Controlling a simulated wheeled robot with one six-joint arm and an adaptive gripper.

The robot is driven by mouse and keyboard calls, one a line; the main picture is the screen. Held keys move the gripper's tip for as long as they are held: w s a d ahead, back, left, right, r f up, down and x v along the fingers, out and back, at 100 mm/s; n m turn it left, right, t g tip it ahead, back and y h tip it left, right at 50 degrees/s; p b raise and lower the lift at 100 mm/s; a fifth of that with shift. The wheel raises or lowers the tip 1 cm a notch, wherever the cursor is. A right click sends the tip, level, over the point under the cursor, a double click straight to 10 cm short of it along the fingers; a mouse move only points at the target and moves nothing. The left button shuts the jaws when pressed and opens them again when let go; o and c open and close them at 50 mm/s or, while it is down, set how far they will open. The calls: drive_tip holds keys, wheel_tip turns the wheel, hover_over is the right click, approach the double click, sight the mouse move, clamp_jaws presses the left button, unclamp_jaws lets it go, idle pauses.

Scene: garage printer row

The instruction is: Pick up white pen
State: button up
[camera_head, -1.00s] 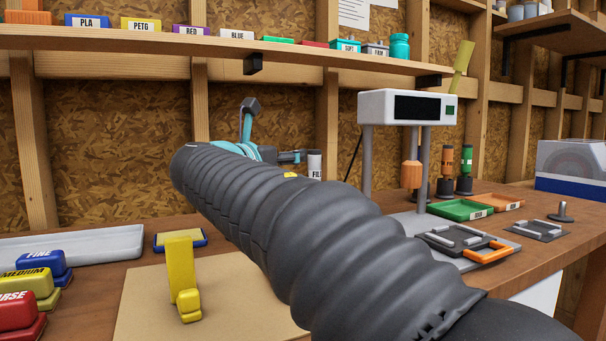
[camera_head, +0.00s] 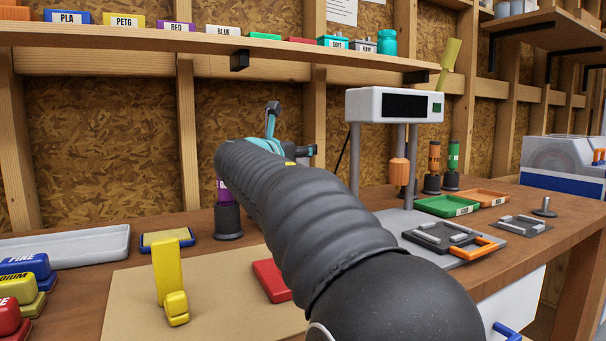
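I cannot make out a white pen in the head view; the arm hides part of the bench. My black ridged arm runs from the lower right up toward the wall. At its far end is my gripper (camera_head: 289,130), teal with dark grey finger parts. One finger part points up and the other sticks out to the right, spread apart with nothing visible between them. Its near side is hidden behind the arm.
Left of the arm stand a purple item in a dark holder (camera_head: 228,222), a yellow stand (camera_head: 167,270) and a red block (camera_head: 270,280). Stacked blocks (camera_head: 28,275) are at far left. On the right are a white-topped machine (camera_head: 365,104), green tray (camera_head: 446,206) and orange tray (camera_head: 483,197).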

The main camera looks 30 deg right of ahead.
drive_tip(key=x, duration=0.2)
drive_tip(key=shift+w+d, duration=0.25)
drive_tip(key=shift+d, duration=0.05)
clamp_jaws()
